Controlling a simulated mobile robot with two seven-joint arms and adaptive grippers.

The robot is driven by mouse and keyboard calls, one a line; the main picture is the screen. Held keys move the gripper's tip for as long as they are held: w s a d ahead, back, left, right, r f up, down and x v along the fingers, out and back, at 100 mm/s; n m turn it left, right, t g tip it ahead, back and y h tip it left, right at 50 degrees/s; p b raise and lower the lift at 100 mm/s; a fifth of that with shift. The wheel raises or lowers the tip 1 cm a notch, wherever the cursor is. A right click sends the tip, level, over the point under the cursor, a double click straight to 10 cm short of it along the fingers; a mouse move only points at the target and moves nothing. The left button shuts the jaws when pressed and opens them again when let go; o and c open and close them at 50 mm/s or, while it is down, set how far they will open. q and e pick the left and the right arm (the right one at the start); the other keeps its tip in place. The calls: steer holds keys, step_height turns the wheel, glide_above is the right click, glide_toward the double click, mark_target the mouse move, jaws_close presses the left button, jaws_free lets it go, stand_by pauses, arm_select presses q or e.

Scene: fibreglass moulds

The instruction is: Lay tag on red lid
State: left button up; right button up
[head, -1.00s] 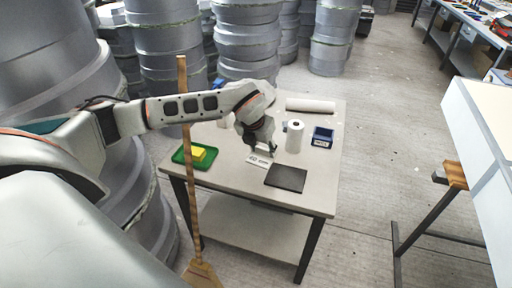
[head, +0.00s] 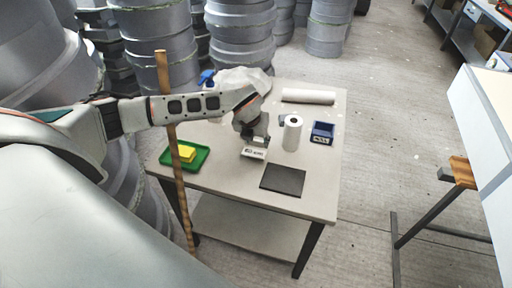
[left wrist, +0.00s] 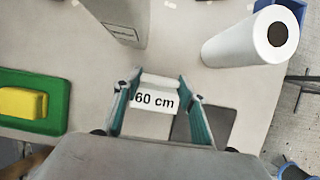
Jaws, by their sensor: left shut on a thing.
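The tag (head: 253,153) is a small white plate. In the left wrist view the tag (left wrist: 155,102) reads "60 cm" and sits between the fingers of my left gripper (left wrist: 153,84). In the head view my left gripper (head: 254,138) is shut on the tag over the middle of the table. The tag looks tilted toward the camera; its exact height above the table is hard to tell. I see no red lid in either view. My right gripper is not in view.
The table (head: 222,180) carries a green tray (head: 199,160) with a yellow block (head: 186,153), a dark flat plate (head: 283,180), an upright white roll (head: 292,137), a lying roll (head: 308,96) and a blue bin (head: 322,133).

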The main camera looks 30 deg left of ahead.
mark_target(256, 147)
arm_select(q)
steer(key=shift+f, duration=1.85)
steer(key=shift+f, duration=0.15)
steer(key=o, duration=1.1)
